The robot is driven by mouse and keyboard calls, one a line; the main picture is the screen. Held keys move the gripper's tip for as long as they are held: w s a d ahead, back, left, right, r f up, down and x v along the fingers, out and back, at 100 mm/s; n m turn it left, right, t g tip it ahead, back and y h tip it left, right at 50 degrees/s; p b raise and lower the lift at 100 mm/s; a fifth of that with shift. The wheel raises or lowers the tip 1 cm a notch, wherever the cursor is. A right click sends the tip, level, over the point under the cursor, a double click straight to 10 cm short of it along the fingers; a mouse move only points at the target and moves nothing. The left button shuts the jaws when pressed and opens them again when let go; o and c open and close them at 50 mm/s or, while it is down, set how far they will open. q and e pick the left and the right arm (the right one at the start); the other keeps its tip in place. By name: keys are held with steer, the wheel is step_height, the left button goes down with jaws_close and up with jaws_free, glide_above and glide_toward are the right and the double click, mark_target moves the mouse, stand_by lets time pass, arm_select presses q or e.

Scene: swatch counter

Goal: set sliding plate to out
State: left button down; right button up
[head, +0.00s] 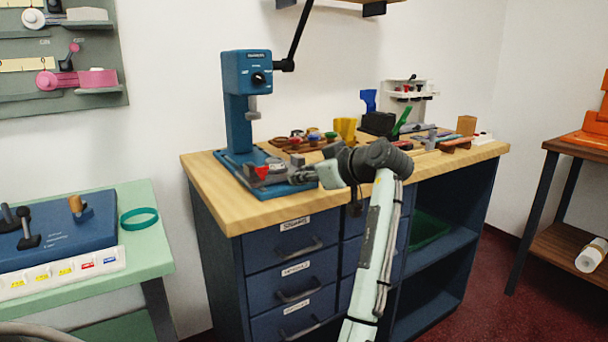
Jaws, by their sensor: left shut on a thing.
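A blue press with a lever arm (246,95) stands at the left end of the wooden-topped counter. Its blue base (226,158) carries a grey sliding plate (251,167) under the press head, with a red part (262,173) at its front. My left gripper (277,174) reaches in from the right, low over the base, and is shut at the red part. The gripper hides much of the base and plate, so how far the plate is out is hard to tell. My right gripper is not in view.
Behind my arm, a wooden holder with coloured knobs (296,140), a yellow block (345,129) and a black block (378,123) stand on the counter (222,205). A green table (150,245) with a blue panel stands at left. The counter's front left corner is clear.

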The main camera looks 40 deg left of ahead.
arm_select(q)
steer(key=shift+d+f, duration=0.15)
steer(key=shift+d, duration=0.05)
steer(key=c, duration=1.4)
jaws_free()
steer(key=shift+s, duration=0.1)
steer(key=shift+o, duration=0.2)
steer(key=shift+d+r, duration=0.2)
steer(key=v, duration=1.1)
steer(key=shift+d, duration=0.3)
